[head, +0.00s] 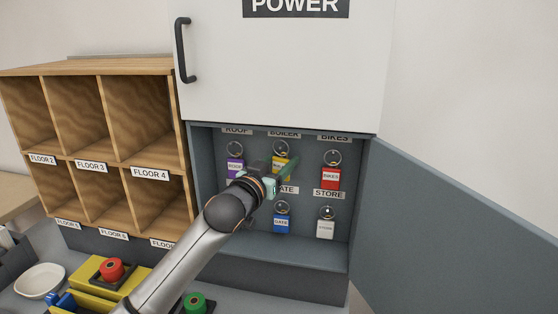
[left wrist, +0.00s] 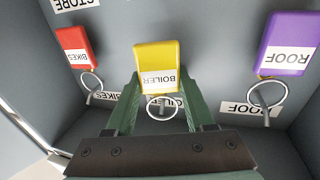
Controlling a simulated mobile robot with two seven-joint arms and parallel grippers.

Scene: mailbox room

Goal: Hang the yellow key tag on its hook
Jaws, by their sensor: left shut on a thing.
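The yellow key tag (head: 281,161), marked BOILER, is inside the open grey key cabinet (head: 300,252), below the BOILER label. It also shows in the left wrist view (left wrist: 156,60), upside down, with its metal ring (left wrist: 162,106) at the hook. Whether the ring is around the hook or just in front of it, I cannot tell. My left gripper (head: 282,170) is shut on the yellow tag; its green fingers lie on both sides of it in the wrist view (left wrist: 160,88). The arm hides part of the lower left hooks. My right gripper is not in view.
A purple ROOF tag (head: 235,149) hangs left of the yellow one, a red BIKES tag (head: 331,178) right. Blue (head: 281,225) and white (head: 325,229) tags hang below. The cabinet door (head: 465,225) stands open right. Wooden pigeonholes (head: 128,77) stand left.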

